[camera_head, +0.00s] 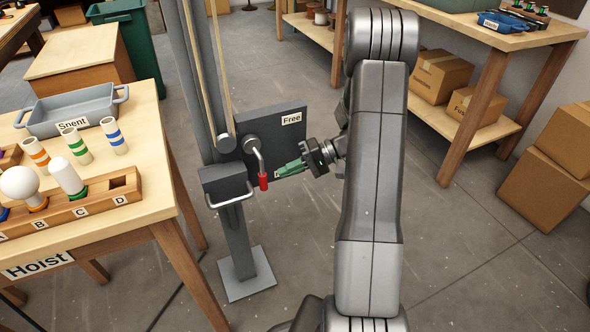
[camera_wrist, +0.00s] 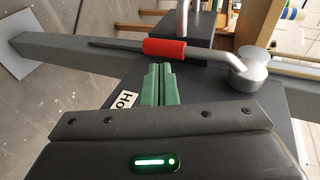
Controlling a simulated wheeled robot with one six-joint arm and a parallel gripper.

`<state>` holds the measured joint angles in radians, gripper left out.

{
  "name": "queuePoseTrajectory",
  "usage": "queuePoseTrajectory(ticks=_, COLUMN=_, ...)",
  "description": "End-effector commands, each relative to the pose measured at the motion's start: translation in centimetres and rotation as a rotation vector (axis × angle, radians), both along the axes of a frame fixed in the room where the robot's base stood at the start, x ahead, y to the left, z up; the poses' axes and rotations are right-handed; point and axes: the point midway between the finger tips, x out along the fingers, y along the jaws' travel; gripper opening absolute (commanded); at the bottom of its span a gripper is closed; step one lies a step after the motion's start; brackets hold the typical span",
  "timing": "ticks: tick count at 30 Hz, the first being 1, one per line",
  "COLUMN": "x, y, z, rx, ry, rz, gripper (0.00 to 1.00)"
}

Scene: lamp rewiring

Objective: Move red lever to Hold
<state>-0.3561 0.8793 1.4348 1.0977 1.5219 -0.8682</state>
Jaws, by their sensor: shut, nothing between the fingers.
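The red lever (camera_head: 263,181) has a silver bent arm and a red grip. It hangs downward from a round pivot on a dark panel (camera_head: 288,143). The panel has a "Free" label (camera_head: 291,118) near its top and a lower label mostly hidden behind my gripper. In the wrist view the red grip (camera_wrist: 165,48) lies across the upper middle, and a label reading "Ho" (camera_wrist: 123,100) shows partly. My gripper (camera_head: 279,174) has green fingers, shut and empty, just right of the red grip. The fingertips (camera_wrist: 161,68) point at the grip; I cannot tell whether they touch it.
A grey post (camera_head: 236,235) carries the panel, with a box and silver handle (camera_head: 231,196) left of the lever. A table labelled "Hoist" (camera_head: 150,190) stands at left. A shelf bench (camera_head: 500,42) and cardboard boxes (camera_head: 545,190) are at right.

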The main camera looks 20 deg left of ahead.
Motion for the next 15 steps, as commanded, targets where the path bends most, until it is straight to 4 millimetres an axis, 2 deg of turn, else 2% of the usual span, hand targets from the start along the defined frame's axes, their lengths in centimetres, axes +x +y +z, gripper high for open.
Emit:
queuePoseTrajectory(ticks=3, x=-0.7, y=0.6, z=-1.1, rx=-0.001, ry=-0.002, rz=0.001, gripper=0.00)
queuePoseTrajectory(ticks=15, x=-2.2, y=1.9, z=-2.1, rx=-0.003, ry=-0.003, rz=0.000, gripper=0.00)
